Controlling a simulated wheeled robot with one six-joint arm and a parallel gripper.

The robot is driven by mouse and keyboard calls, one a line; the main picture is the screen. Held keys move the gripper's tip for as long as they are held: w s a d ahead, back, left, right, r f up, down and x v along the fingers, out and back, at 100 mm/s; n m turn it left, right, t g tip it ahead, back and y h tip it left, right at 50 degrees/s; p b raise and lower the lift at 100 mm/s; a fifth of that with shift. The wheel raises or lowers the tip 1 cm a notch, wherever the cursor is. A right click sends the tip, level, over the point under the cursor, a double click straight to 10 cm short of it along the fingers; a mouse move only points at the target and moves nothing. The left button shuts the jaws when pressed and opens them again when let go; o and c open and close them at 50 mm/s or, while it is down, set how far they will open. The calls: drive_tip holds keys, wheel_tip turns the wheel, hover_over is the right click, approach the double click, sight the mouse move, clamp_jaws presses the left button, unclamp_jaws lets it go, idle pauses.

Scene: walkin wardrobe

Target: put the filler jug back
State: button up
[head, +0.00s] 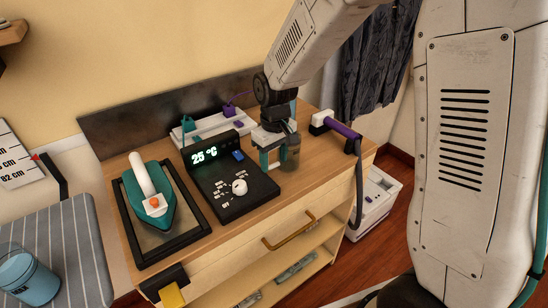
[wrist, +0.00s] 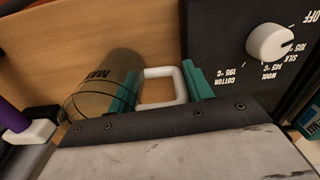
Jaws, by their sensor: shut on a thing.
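The filler jug (head: 290,154) is a smoky see-through cylinder at the right part of the wooden cabinet top. In the wrist view the jug (wrist: 100,88) has dark markings and a white loop handle. My gripper (head: 272,160) reaches down beside the jug, and its teal fingers are shut on the handle. In the wrist view the gripper (wrist: 165,92) has one finger on each side of the handle. The jug looks upright, on or just above the wood; I cannot tell if it touches. Part of it is hidden by my gripper.
A black control panel (head: 232,186) reading 25 °C is just left of the jug. A teal iron (head: 145,198) stands in a black tray further left.

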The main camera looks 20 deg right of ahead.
drive_tip(key=shift+s+f, duration=0.25)
drive_tip(key=shift+f, duration=0.35)
drive_tip(key=o, duration=1.3)
drive_tip(key=shift+d+f, duration=0.1)
drive_tip(key=shift+d, duration=0.1)
drive_tip(key=shift+a, duration=0.15)
drive_tip(key=shift+s+a, duration=0.1)
drive_tip(key=r, duration=1.3)
drive_tip(key=shift+w+r, duration=0.25)
